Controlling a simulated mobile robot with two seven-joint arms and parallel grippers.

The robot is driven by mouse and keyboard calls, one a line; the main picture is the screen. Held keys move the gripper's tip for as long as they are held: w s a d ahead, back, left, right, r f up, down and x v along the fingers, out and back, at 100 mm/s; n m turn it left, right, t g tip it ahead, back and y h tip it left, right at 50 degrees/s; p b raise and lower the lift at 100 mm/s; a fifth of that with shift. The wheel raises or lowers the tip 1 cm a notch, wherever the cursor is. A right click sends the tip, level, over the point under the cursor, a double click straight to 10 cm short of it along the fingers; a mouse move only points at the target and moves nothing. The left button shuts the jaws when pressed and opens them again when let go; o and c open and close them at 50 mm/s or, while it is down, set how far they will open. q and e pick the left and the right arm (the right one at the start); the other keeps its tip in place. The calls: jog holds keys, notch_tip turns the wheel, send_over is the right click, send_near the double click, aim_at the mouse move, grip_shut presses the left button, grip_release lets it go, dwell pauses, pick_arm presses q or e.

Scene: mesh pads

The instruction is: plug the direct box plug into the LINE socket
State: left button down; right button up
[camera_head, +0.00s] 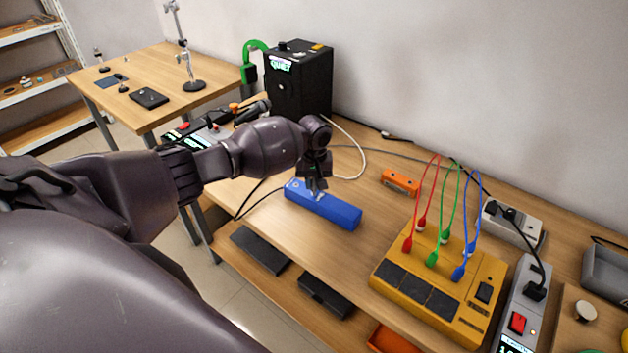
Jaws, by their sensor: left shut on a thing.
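My left gripper (316,184) points down at the top of a long blue box (335,211) on the workbench, left of the box's middle. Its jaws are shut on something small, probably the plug. The thing held is mostly hidden by the fingers, and only a small pale bit shows at their tips. I cannot tell whether it is in the box or just above it. A thin black cable (250,203) runs by the box's left end. I cannot read a LINE label anywhere. My right gripper is out of view.
A yellow panel (393,276) with red, green and blue leads stands right of the blue box. A small orange box (400,182) lies behind. A power strip (514,300) with a black plug is far right. A black cabinet (300,85) stands back left. My left arm covers the left foreground.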

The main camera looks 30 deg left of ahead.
pick_arm(q)
jog(key=shift+f, duration=0.8)
jog(key=c, duration=0.9)
grip_release()
jog(key=shift+r, duration=0.1)
notch_tip(320, 180, up, 11)
jog(key=shift+f, duration=0.15)
